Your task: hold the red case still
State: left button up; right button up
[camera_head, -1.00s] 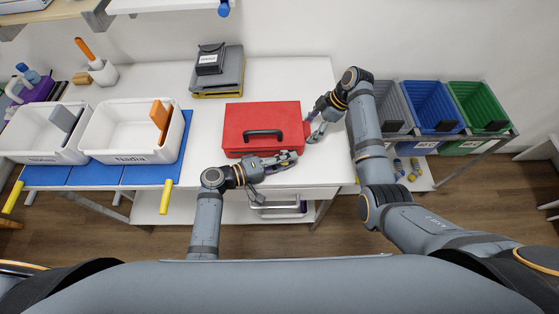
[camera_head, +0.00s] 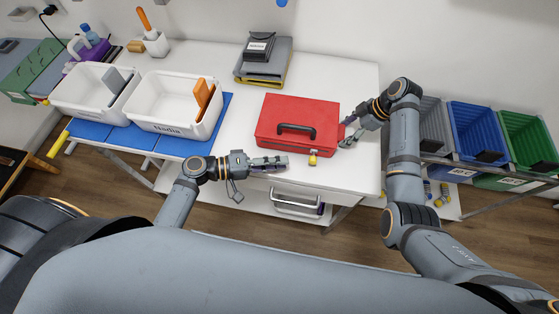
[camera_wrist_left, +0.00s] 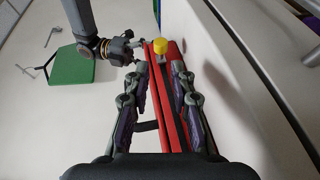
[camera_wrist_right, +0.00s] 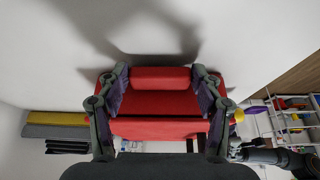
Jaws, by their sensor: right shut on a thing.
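The red case (camera_head: 297,114) lies flat on the white table, its dark handle (camera_head: 296,130) towards me. My left gripper (camera_head: 286,163) is open along the case's front edge, left of the latch. In the left wrist view its fingers are spread, with the case beyond them.
White bins (camera_head: 140,118) stand on blue mats at the left of the table. Grey, blue (camera_head: 480,130) and green bins stand off the right edge.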

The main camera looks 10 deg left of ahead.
pick_arm(q)
jog(key=shift+w+a+r+n, duration=0.1)
jog(key=shift+w+r+n, duration=0.1)
jog(key=shift+n, duration=0.1)
jog(key=shift+c, duration=1.2)
jog(key=shift+w+a+r+n+g, duration=0.15)
jog(key=shift+a+r+n+g, duration=0.05)
jog(key=shift+n+g, duration=0.4)
grip_shut()
jog(key=w+a+r+n+g+y, duration=0.2)
jog(key=w+a+r+n+g, duration=0.3)
jog(key=n, duration=0.8)
send_near(313, 157)
jog(key=d+f, duration=0.3)
jog(key=shift+s+d+f, duration=0.25)
jog(key=shift+s+f, duration=0.1)
jog(key=shift+d+f, duration=0.15)
jog(key=shift+d, duration=0.55)
